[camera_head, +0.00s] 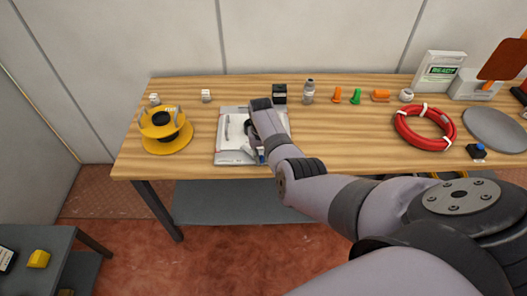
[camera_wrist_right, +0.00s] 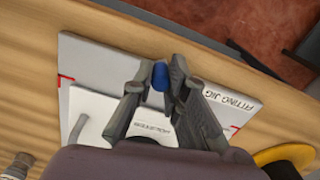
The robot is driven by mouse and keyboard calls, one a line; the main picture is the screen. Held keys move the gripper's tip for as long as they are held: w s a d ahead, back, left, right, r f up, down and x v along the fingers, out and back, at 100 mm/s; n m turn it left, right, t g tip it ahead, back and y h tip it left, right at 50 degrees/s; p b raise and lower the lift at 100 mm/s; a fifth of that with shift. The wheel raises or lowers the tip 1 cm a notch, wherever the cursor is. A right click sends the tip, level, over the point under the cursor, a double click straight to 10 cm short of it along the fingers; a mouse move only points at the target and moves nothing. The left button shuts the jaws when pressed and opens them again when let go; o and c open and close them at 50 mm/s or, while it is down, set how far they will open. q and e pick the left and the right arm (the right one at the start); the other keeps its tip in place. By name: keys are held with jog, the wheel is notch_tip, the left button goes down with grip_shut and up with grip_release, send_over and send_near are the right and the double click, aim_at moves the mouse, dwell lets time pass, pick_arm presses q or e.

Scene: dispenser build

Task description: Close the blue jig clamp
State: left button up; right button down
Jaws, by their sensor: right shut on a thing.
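The fitting jig is a light grey plate (camera_head: 230,158) on the wooden table, left of the middle; its lettered plate also shows in the right wrist view (camera_wrist_right: 92,62). A white housing (camera_wrist_right: 95,112) lies on it. The blue jig clamp (camera_wrist_right: 160,75) shows as a rounded blue tip between my right fingertips in the right wrist view; a small blue bit of it (camera_head: 261,156) shows beside my wrist in the head view. My right gripper (camera_wrist_right: 158,88) is shut on this blue part above the jig. The rest of the clamp is hidden. My left gripper is out of view.
A yellow spool (camera_head: 166,130) stands left of the jig. A black box (camera_head: 280,93) and grey bottle (camera_head: 309,91) stand behind. A red hose coil (camera_head: 425,127) and grey disc (camera_head: 494,130) lie right. The table between jig and coil is partly clear beyond my arm.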

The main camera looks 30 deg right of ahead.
jog(key=m, duration=0.2)
jog(key=a+m, duration=0.1)
jog(key=shift+a+m+p, duration=0.25)
jog(key=shift+m+p, duration=0.15)
jog(key=shift+w+a+m, duration=0.2)
jog(key=shift+a+m, duration=0.15)
jog(key=shift+m, duration=0.8)
jog(key=shift+w+a+m, duration=0.15)
jog(key=shift+a+m, duration=0.2)
jog(key=shift+m, duration=0.8)
jog(key=c, duration=1.6)
grip_release()
jog(key=shift+o, duration=0.2)
jog(key=shift+r, duration=0.15)
notch_tip(320, 180, up, 12)
